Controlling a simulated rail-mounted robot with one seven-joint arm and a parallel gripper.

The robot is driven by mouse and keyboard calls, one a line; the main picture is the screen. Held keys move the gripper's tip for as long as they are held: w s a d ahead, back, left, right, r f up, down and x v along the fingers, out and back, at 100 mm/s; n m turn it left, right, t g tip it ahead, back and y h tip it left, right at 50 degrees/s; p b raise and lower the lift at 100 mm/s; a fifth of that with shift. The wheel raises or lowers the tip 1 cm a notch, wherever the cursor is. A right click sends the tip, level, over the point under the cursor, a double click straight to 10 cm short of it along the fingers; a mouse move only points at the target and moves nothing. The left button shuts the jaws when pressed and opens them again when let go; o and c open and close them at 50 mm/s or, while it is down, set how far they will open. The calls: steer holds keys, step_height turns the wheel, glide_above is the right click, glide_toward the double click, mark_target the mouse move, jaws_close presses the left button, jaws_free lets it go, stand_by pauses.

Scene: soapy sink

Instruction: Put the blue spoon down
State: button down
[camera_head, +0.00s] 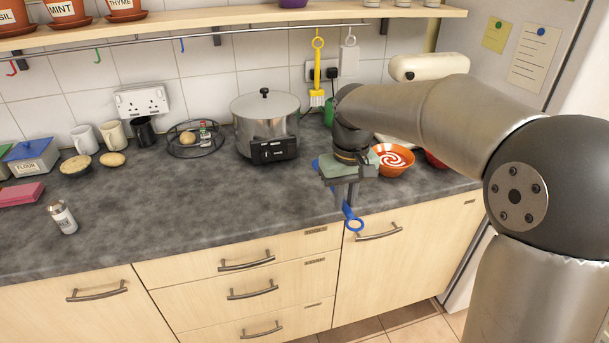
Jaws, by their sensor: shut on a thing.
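My gripper (344,196) points down over the front edge of the worktop, right of the picture's middle. It is shut on the blue spoon (354,224). The spoon's ring-shaped end shows below the fingers, in front of the cabinet face near a drawer handle. A short blue length runs up from the ring to the fingers. I cannot tell how high the spoon is above the worktop.
The grey worktop (230,210) is clear left of my gripper. A steel pot (265,115) stands behind it, with a round black rack (196,138) to its left. An orange bowl (398,163) is close right of my gripper. A salt shaker (63,217) stands at far left.

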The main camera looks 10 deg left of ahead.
steer(key=w+a+f+p, duration=0.1)
steer(key=w, duration=0.1)
steer(key=w+a+f+p, duration=0.1)
steer(key=w+f, duration=0.1)
steer(key=w, duration=0.1)
steer(key=w+a+f, duration=0.1)
steer(key=w+a, duration=0.1)
steer(key=w, duration=0.1)
steer(key=shift+w+f+p, duration=0.15)
steer(key=shift+w+p, duration=0.05)
steer(key=shift+p, duration=0.2)
glide_above(319, 209)
steer(key=s, duration=0.1)
steer(key=f, duration=0.4)
steer(key=shift+d+f+p, duration=0.1)
steer(key=shift+d+p, duration=0.15)
steer(key=shift+p, duration=0.15)
steer(key=shift+w+a+f+p, duration=0.15)
steer(key=shift+w+f+p, duration=0.1)
steer(key=shift+f, duration=0.75)
steer(key=shift+w+a+f+p, duration=0.15)
steer(key=shift+f+p, duration=0.1)
steer(key=shift+f, duration=0.75)
steer(key=c, duration=1.4)
jaws_free()
steer(key=shift+d+f, duration=0.1)
steer(key=shift+f, duration=0.05)
